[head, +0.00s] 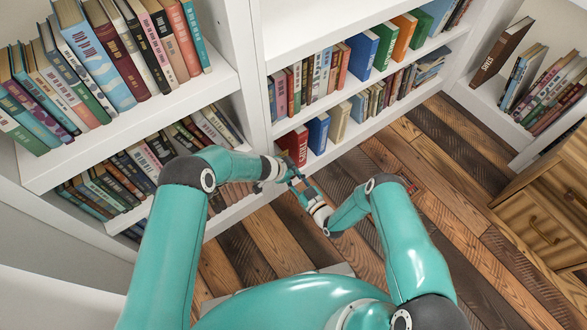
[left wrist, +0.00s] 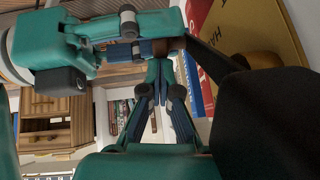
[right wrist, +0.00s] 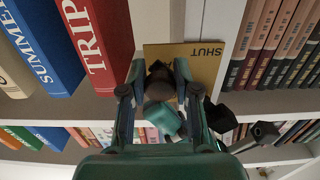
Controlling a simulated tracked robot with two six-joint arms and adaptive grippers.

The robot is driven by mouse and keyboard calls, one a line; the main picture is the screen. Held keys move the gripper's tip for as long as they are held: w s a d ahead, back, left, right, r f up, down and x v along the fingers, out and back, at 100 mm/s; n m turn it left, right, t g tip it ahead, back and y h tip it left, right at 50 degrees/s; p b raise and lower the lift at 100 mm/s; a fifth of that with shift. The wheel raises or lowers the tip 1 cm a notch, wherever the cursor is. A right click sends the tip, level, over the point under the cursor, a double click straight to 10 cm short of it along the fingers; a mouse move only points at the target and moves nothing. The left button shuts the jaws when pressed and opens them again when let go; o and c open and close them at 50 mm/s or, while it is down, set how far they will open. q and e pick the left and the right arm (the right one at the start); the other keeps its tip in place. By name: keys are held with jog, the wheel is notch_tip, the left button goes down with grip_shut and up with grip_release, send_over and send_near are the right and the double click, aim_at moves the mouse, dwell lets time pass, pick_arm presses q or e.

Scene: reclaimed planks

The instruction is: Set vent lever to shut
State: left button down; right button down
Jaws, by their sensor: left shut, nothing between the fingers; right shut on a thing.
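The vent lever's yellow plate (right wrist: 185,60) shows in the right wrist view, with the word SHUT printed upside down near its right side. My right gripper (right wrist: 160,82) is shut on the lever's dark brown knob (right wrist: 160,84), just in front of this plate. My left gripper (left wrist: 158,80) is shut and empty, close by the right one. In the head view my left gripper (head: 291,174) and right gripper (head: 303,186) meet in front of the lower shelf, and the lever is hidden there.
White bookshelves (head: 245,60) full of books stand behind the grippers. A red TRIPS book (right wrist: 97,45) and a blue SUMMER book (right wrist: 45,50) stand beside the plate. A wooden drawer cabinet (head: 545,220) is at the right.

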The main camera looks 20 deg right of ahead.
jog(key=shift+a+r+y, duration=0.3)
jog(key=c, duration=0.8)
grip_release()
jog(key=shift+c, duration=0.2)
jog(key=shift+w+d, duration=0.1)
jog(key=shift+d, duration=0.05)
jog(key=shift+d, duration=0.1)
